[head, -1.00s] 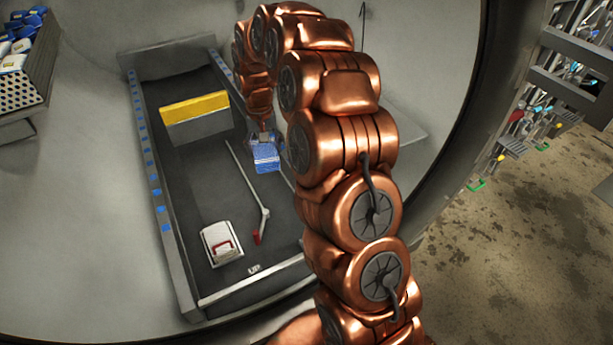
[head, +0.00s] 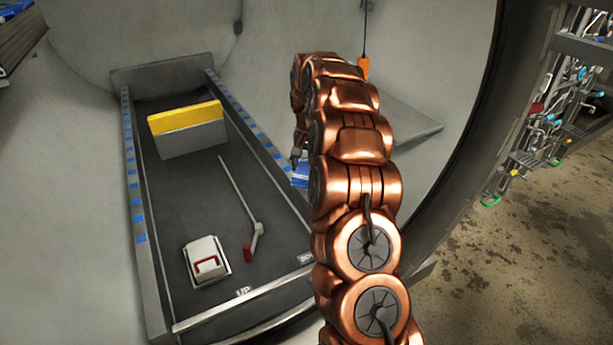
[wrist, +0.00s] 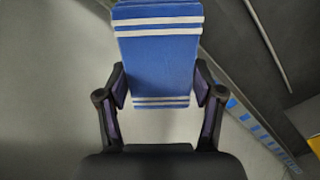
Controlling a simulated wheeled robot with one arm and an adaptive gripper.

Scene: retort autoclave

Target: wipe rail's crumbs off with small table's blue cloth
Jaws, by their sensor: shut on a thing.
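My gripper (wrist: 160,88) is shut on the blue cloth (wrist: 158,55), a folded blue piece with white stripes that stands out ahead of the fingers in the wrist view. In the head view the cloth (head: 301,174) shows only partly beside the right rail (head: 262,150), with my arm covering the rest. The left rail (head: 134,190) and right rail of the dark bed both carry blue patches. The right rail also shows in the wrist view (wrist: 245,115), right of the cloth. I cannot tell whether cloth and rail touch. I cannot make out separate crumbs.
On the dark bed (head: 190,185) stand a yellow-topped grey block (head: 188,130), a thin rod with a red end (head: 240,205) and a white box with a red handle (head: 207,261). A grey shelf (head: 415,130) lies right of my arm. An orange piece (head: 363,67) hangs above.

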